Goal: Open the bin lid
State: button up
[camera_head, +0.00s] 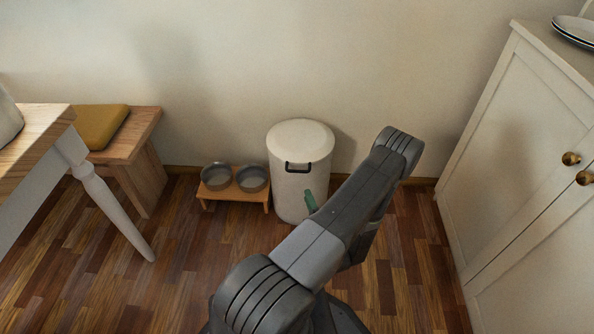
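The white round bin (296,192) stands on the floor against the wall in the middle of the view. Its pale lid (301,138) is closed, and a dark handle (298,167) sits at the front just under the lid's edge. My grey arm reaches up from the bottom and covers the bin's lower right side. The rest of the gripper is hidden behind my arm. I cannot tell whether it touches the bin.
A low wooden stand with two grey bowls (236,190) is just left of the bin. A bench (140,145) with a yellow cushion and a white-legged table (95,185) are at left. A white cabinet (525,180) is at right. Wood floor (180,275) is clear in front.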

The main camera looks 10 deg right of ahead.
aim_at(298, 171)
jog(key=b+x, duration=0.1)
jog(key=x, duration=1)
jog(key=shift+w+a+r+b, duration=0.1)
jog(key=shift+w+r+b, duration=0.05)
jog(key=shift+w+b, duration=0.2)
grip_shut()
